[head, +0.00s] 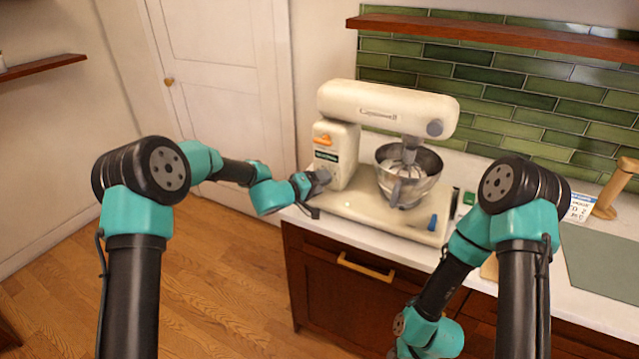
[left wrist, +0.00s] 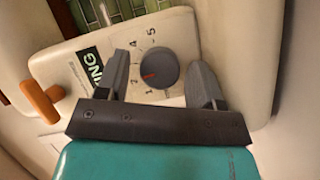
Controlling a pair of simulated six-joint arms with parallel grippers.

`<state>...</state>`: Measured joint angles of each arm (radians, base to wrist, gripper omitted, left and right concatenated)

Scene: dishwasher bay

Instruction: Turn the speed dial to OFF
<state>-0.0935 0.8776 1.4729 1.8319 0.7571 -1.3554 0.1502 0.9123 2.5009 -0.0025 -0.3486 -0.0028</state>
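The cream stand mixer (head: 390,105) stands on the counter, with a metal bowl (head: 408,175) under its head. In the left wrist view, the grey round speed dial (left wrist: 160,69) sits on the mixer's side, with a red mark on its face and printed numbers around it. My left gripper (head: 318,183) is at the mixer's side. In the left wrist view, its fingers (left wrist: 163,80) are apart, one on each side of the dial, with gaps visible. My right gripper is out of view.
An orange lever (left wrist: 41,101) sticks out beside the dial, and it also shows in the head view (head: 323,139). A blue part (head: 433,222) is on the mixer base. A wooden stand (head: 610,190) and a card (head: 580,207) are at the right.

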